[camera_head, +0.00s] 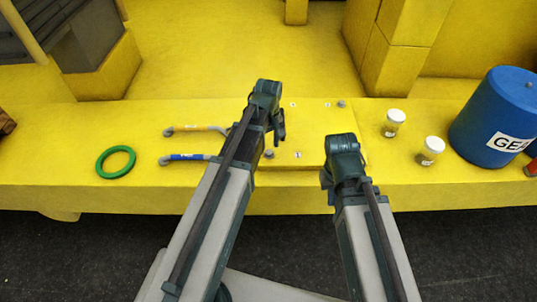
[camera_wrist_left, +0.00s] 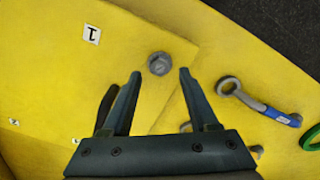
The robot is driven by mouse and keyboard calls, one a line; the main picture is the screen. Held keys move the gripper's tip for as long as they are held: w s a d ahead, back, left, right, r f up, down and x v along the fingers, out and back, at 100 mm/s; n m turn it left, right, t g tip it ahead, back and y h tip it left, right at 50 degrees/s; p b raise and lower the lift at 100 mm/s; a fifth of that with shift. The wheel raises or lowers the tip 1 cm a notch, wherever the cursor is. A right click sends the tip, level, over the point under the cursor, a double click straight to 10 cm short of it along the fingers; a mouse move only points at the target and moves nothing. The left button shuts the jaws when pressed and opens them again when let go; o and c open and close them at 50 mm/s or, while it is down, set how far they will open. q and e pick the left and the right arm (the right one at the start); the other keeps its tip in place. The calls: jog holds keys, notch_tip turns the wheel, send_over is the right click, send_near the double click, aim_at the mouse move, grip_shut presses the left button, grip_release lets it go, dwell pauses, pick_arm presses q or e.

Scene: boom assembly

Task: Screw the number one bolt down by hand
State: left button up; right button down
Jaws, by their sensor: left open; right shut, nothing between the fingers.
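The grey hex bolt (camera_head: 269,154) sits in the yellow deck just left of a white label marked 1 (camera_head: 298,155). In the left wrist view the same bolt (camera_wrist_left: 159,63) and the label with a 1 (camera_wrist_left: 91,34) both show. My left gripper (camera_head: 279,130) is open above the bolt. In the left wrist view the bolt lies between and slightly beyond the open fingertips (camera_wrist_left: 160,76), apart from both fingers. I cannot tell how far the bolt is screwed in. My right gripper (camera_head: 326,182) is shut and empty, at the front edge right of the bolt.
Two wrenches, one blue-handled (camera_head: 186,157) and one with a pale orange handle (camera_head: 195,128), lie left of my left arm. A green ring (camera_head: 116,162) lies farther left. Another bolt (camera_head: 341,104) is at the back. Two jars (camera_head: 431,151) and a blue drum (camera_head: 497,116) stand right.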

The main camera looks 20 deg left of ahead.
pick_arm(q)
jog(key=shift+f+b, duration=0.5)
jog(key=shift+f, duration=0.45)
grip_shut()
